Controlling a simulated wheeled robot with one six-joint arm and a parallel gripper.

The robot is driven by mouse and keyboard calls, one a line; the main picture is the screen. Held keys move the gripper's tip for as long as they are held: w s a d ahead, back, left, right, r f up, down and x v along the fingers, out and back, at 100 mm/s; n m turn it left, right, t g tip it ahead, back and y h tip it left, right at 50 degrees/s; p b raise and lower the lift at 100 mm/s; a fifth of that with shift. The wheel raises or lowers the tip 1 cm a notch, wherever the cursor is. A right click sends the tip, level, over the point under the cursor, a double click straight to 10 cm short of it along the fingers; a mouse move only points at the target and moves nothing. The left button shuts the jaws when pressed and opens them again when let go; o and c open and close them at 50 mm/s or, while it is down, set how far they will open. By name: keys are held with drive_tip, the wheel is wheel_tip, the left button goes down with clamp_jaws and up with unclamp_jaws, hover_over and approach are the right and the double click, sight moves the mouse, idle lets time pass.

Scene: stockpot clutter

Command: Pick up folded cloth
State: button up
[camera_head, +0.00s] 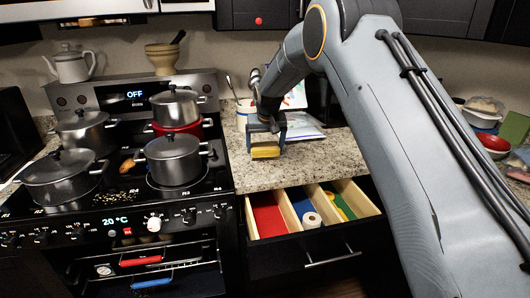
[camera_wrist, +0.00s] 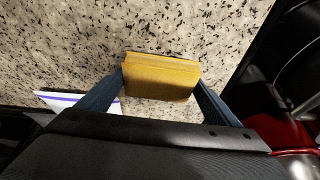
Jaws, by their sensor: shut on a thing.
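The folded cloth (camera_head: 265,152) is a small yellow block-like bundle over the granite counter to the right of the stove. My gripper (camera_head: 265,140) points down at it, with its two blue-grey fingers on either side. In the wrist view the cloth (camera_wrist: 162,76) sits between the fingertips (camera_wrist: 161,82), and the gripper is shut on it. I cannot tell whether the cloth still touches the counter.
Several dark pots, one of them a front pot (camera_head: 174,160), stand on the stove to the left. An open drawer (camera_head: 318,222) with coloured compartments juts out below the counter (camera_head: 325,163). A white packet (camera_head: 303,127) lies behind my gripper.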

drive_tip(key=shift+b+v, duration=0.35)
drive_tip(key=shift+v, duration=0.45)
drive_tip(key=s+d+b, duration=0.3)
drive_tip(key=s, duration=1.4)
drive_tip(key=shift+b, duration=0.4)
drive_tip(key=o, duration=0.4)
drive_tip(key=c, duration=0.3)
drive_tip(key=shift+d, duration=0.15)
